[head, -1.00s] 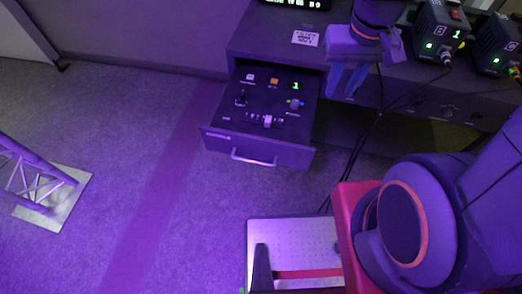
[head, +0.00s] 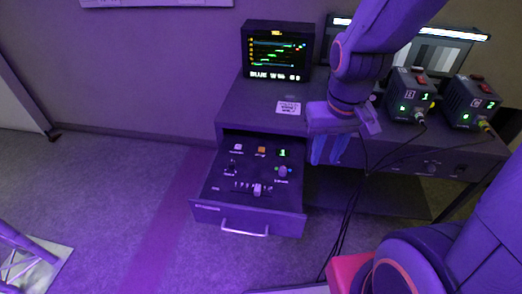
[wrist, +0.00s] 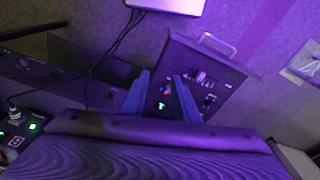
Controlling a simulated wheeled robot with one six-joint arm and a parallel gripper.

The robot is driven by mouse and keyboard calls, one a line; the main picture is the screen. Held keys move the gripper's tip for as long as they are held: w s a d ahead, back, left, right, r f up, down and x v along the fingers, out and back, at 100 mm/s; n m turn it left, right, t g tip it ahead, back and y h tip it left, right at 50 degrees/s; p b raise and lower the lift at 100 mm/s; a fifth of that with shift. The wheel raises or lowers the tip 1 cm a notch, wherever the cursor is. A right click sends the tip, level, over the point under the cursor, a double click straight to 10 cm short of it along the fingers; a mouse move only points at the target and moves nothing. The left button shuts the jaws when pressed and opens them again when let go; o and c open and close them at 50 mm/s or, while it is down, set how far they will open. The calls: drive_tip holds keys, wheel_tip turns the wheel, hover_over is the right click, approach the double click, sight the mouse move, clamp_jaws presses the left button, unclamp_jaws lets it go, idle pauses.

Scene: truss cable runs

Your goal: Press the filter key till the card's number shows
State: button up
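An open drawer (head: 248,228) under the desk holds a control panel with a white key (head: 238,147), an orange key (head: 262,149) and a small green display (head: 282,153) that reads 1. The key labels are too small to read, so I cannot tell which is the filter key. A white card (head: 289,107) lies on the desk above the drawer; its print is unreadable. My gripper (head: 328,150) hangs to the right of the drawer, pointing down. In the wrist view its fingers (wrist: 160,78) are apart and empty, with the panel beyond them.
A monitor (head: 277,50) with coloured traces stands on the desk. Two boxes with red switches and green digits, the nearer one (head: 408,97), stand at right. Dark cables (head: 352,205) hang beside my gripper. The drawer also has a knob (head: 282,171) and slider (head: 257,190).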

drive_tip(key=shift+c, duration=0.3)
clamp_jaws()
idle(1.7)
